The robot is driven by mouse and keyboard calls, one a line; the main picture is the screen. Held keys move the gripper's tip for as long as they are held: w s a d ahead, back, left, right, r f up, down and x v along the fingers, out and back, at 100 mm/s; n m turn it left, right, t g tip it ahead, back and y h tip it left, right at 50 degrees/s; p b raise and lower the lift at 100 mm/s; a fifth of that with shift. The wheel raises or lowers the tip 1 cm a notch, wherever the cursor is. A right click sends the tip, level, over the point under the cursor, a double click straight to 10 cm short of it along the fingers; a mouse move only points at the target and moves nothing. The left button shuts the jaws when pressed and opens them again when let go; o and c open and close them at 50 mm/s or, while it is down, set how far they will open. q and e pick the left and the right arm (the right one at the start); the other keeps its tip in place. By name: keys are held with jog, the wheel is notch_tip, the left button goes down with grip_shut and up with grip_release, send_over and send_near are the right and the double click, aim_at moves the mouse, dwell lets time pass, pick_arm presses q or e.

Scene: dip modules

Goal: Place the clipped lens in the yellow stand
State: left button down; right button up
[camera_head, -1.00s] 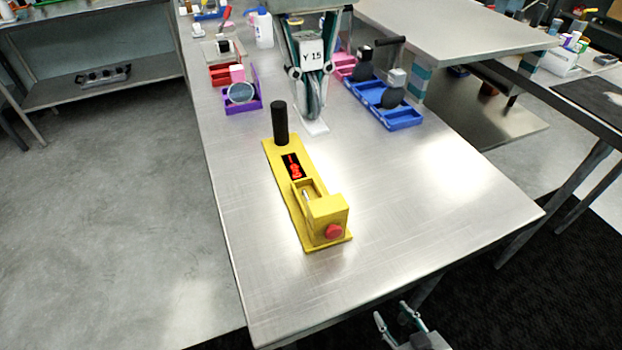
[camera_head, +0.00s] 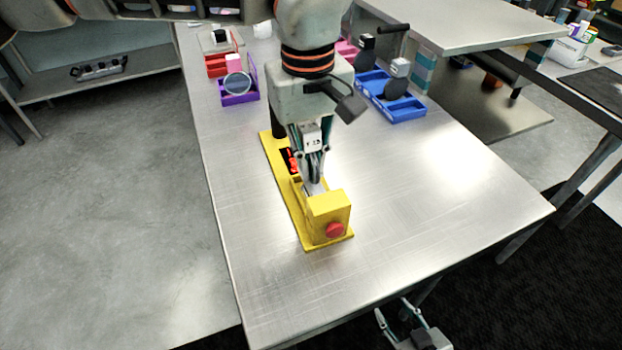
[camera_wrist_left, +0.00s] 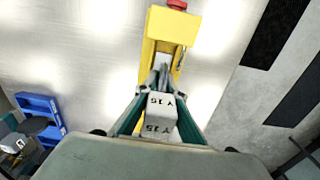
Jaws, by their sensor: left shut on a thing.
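The yellow stand (camera_head: 328,207) lies on the metal table with a black post at its far end and a red knob on its near end. My left gripper (camera_head: 314,178) is over its near half and is shut on the grey clip labelled Y 15 (camera_head: 311,136). The clip also shows in the left wrist view (camera_wrist_left: 160,104), between the fingers, with the stand (camera_wrist_left: 173,28) just beyond. The lower end of the clip and its lens are hidden at the stand's slot, so I cannot tell whether it is seated. My right gripper (camera_head: 403,322) is open and empty at the bottom edge.
A purple holder (camera_head: 240,98) with a round lens and a red holder (camera_head: 219,66) stand at the far left. A blue tray (camera_head: 406,112) with dark clipped pieces stands at the right. The table's front and right are clear.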

aim_at(309, 130)
pick_arm(q)
jog(key=shift+f, duration=2.2)
jog(key=c, duration=2.1)
grip_release()
jog(key=shift+c, duration=0.2)
notch_tip(309, 130, up, 11)
jog(key=shift+a+f, duration=0.1)
jog(key=shift+f, duration=0.05)
jog(key=shift+r+p, duration=0.3)
jog(key=shift+r, duration=0.4)
jog(key=shift+s, duration=0.1)
